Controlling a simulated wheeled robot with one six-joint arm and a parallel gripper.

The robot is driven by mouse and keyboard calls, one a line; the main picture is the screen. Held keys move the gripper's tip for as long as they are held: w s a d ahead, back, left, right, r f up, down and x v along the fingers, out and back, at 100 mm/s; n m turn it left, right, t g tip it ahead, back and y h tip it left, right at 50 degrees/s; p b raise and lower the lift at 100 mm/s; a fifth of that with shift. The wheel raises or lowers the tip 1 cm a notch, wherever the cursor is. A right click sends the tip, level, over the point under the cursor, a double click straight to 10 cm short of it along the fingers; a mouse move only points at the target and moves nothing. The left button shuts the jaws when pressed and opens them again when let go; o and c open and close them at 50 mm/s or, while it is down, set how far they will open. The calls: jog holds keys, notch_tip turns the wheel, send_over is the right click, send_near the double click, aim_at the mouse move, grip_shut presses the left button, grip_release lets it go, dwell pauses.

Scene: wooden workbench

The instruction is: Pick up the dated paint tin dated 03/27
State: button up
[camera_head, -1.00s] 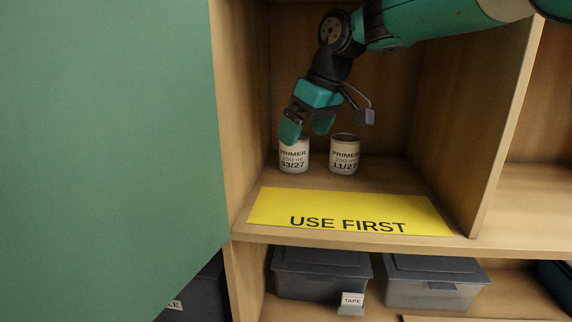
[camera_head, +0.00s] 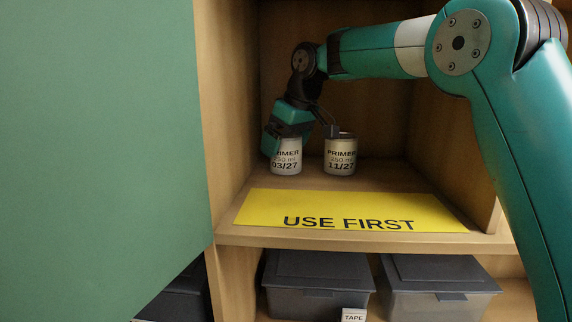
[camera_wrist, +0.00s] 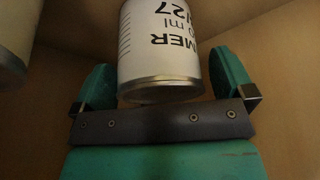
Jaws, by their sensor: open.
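The paint tin dated 03/27 (camera_head: 286,160) stands on the cupboard shelf at the left, labelled PRIMER 250 ml. My gripper (camera_head: 283,143) is at this tin, partly covering its top and left side. In the wrist view the tin (camera_wrist: 160,45) appears upside down between the two green fingers of my open gripper (camera_wrist: 160,88). A gap shows at its left side; the right finger is very close to it, and contact there is hard to tell. A second PRIMER tin, dated 11/27 (camera_head: 340,158), stands to the right.
A yellow USE FIRST mat (camera_head: 340,211) lies empty at the front of the shelf. A green door (camera_head: 95,150) stands at the left. The cupboard's right wall (camera_head: 440,130) is partly behind my arm. Grey lidded bins (camera_head: 318,275) sit below.

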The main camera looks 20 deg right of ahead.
jog(key=shift+d+r, duration=0.1)
jog(key=c, duration=1)
jog(key=shift+c, duration=0.5)
jog(key=shift+r+p, duration=0.15)
jog(key=shift+p, duration=0.15)
